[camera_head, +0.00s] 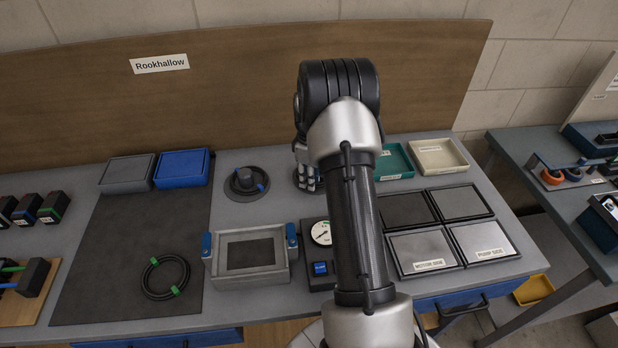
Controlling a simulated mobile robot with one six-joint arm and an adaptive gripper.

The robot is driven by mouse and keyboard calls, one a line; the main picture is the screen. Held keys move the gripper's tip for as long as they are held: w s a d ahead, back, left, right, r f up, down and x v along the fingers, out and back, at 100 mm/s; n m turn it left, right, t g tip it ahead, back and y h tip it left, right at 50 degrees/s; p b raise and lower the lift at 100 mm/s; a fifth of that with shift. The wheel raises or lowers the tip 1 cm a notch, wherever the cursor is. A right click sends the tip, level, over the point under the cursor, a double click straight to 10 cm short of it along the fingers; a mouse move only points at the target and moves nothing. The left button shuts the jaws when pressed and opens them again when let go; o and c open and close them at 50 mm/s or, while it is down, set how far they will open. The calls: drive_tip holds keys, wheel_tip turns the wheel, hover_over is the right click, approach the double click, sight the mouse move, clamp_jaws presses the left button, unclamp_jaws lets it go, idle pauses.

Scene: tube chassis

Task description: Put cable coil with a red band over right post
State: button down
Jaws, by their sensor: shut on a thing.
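My gripper (306,168) shows only in part, to the left of my own arm, which hides the rest. It is shut and low over a round dark base, the right post (298,184). The red band does not show anywhere, and what is between the fingers is hidden. The left post (245,177) stands on a round base, with a dark coil with blue bands (262,187) around it. I cannot tell whether the held coil is around the right post or above it.
A coil with green bands (147,277) lies on the dark mat (110,255). A grey tray with blue handles (248,277) and a gauge box (320,268) stand in front. Grey and blue bins (181,168) are at the back left. Several flat panels (425,250) fill the right.

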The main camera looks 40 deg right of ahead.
drive_tip(key=shift+w+d+r, duration=0.3)
drive_tip(key=shift+d+r, duration=0.1)
drive_tip(key=shift+d, duration=0.05)
drive_tip(key=shift+r+p, duration=0.6)
drive_tip(key=shift+r, duration=0.1)
drive_tip(key=shift+w+a+f, duration=0.1)
idle(0.5)
drive_tip(key=shift+r, duration=0.25)
drive_tip(key=shift+w+r+p, duration=0.1)
drive_tip(key=shift+r+p, duration=0.4)
drive_tip(key=shift+p, duration=0.1)
drive_tip(key=shift+s+a+f, duration=0.25)
drive_tip(key=shift+s+f, duration=0.05)
drive_tip(key=shift+s, duration=0.2)
idle(0.4)
drive_tip(key=c, duration=1.7)
unclamp_jaws()
drive_tip(key=shift+r, duration=0.1)
